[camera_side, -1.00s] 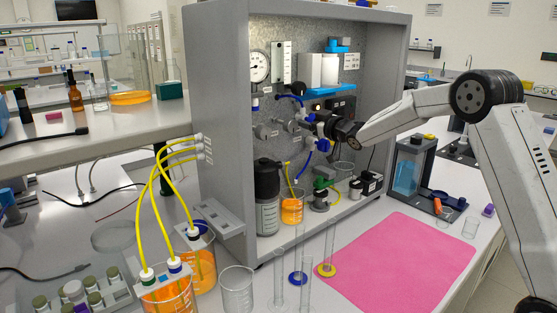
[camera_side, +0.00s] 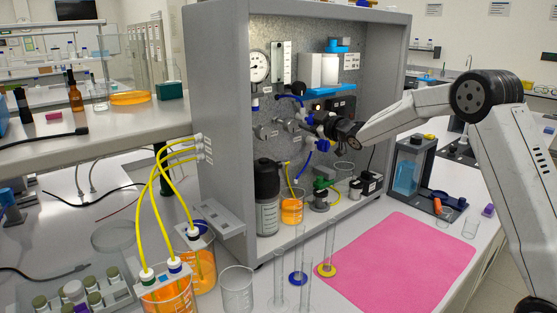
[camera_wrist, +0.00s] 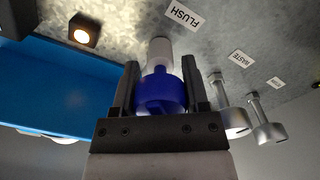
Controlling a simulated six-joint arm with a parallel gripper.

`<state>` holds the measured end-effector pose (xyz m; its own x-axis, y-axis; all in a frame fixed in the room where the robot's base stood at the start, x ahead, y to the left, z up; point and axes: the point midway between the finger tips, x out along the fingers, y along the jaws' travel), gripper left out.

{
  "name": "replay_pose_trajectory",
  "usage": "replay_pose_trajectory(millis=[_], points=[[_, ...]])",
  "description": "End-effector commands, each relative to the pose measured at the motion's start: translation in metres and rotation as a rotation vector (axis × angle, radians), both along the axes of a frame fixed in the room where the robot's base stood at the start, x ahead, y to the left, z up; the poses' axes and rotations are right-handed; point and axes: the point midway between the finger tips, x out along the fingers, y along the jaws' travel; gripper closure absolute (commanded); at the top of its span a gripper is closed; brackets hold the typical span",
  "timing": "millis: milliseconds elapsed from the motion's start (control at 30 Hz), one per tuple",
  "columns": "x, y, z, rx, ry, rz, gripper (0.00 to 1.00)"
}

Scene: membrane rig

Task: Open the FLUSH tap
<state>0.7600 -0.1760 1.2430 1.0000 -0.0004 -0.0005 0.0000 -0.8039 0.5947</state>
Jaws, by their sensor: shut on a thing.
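The FLUSH tap has a blue knob (camera_wrist: 162,93) on a pale stem, below the FLUSH label (camera_wrist: 183,17) on the grey metal panel in the wrist view. My gripper (camera_wrist: 160,70) has one dark finger on each side of the knob and is shut on it. In the side view my gripper (camera_side: 318,125) is at the panel inside the grey cabinet, among blue fittings. There the fingers and arm partly hide the tap.
Two metal taps (camera_wrist: 232,118) with labels sit right of the knob in the wrist view. A blue shelf (camera_wrist: 55,85) and a lit lamp (camera_wrist: 84,32) are left. A black-capped bottle (camera_side: 267,200) and orange beaker (camera_side: 292,211) stand below. The pink mat (camera_side: 405,262) is bare.

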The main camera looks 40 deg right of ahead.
Motion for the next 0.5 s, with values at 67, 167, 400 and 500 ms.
replay_pose_trajectory(millis=[67,167,400,500], points=[[0.0003,0.0005,0.0016,0.0,-0.004,0.002,0.39],[0.0003,0.0005,0.0014,0.0,-0.003,0.001,0.07],[0.0001,0.0003,0.0006,0.001,-0.002,0.001,0.06],[-0.0002,0.0002,0.0005,0.001,-0.001,0.001,0.06]])
